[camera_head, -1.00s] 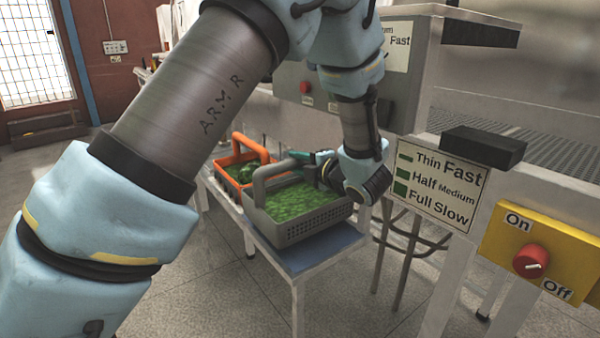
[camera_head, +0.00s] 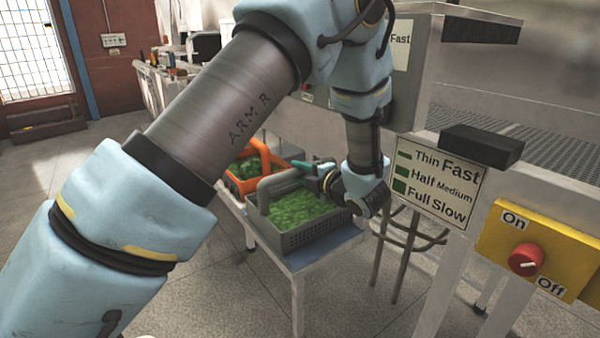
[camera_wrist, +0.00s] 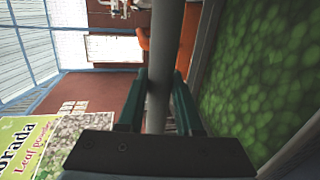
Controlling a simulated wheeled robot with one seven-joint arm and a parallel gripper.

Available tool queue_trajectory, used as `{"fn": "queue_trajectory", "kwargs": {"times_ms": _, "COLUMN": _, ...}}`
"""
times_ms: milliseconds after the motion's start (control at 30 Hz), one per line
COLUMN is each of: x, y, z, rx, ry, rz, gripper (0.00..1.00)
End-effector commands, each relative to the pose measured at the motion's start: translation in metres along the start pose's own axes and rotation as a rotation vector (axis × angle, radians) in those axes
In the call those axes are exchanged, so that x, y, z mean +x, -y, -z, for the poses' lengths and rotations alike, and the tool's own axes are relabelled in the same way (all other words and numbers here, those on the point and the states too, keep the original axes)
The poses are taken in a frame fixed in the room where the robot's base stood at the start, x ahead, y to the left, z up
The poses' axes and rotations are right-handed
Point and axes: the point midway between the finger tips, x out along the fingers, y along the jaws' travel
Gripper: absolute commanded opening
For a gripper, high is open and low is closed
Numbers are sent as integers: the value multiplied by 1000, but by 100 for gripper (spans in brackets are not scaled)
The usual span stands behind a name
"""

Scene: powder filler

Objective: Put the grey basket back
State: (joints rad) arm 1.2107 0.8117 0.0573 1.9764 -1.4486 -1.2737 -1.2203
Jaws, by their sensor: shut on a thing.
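The grey basket (camera_head: 300,238) is full of green leaves and sits on or just over the blue-topped small table (camera_head: 335,252); I cannot tell if it bears its full weight there. Its handle arches up over it. My gripper (camera_head: 322,178) is at the handle from the right side. In the wrist view my gripper (camera_wrist: 160,100) has its two green fingers on either side of the grey handle bar (camera_wrist: 160,75), shut on it. The leaves (camera_wrist: 255,85) fill the right of that view.
An orange basket (camera_head: 240,184) with green contents stands just behind the grey one on the left. A metal stool (camera_head: 405,235) stands to the right of the table. The machine's yellow on/off panel (camera_head: 540,250) is at the right. Open floor lies at front left.

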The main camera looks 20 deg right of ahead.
Motion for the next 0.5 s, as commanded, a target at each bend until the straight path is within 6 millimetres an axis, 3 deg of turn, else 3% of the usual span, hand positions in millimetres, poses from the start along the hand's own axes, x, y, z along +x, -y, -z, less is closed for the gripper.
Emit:
{"fn": "queue_trajectory", "kwargs": {"times_ms": 33, "x": 0, "y": 1, "z": 0, "rx": 0, "ry": 0, "rz": 0, "gripper": 38}}
{"fn": "queue_trajectory", "kwargs": {"times_ms": 267, "x": 0, "y": 0, "z": 0, "rx": 0, "ry": 0, "rz": 0, "gripper": 63}}
{"fn": "queue_trajectory", "kwargs": {"times_ms": 500, "x": 0, "y": 0, "z": 0, "rx": 0, "ry": 0, "rz": 0, "gripper": 64}}
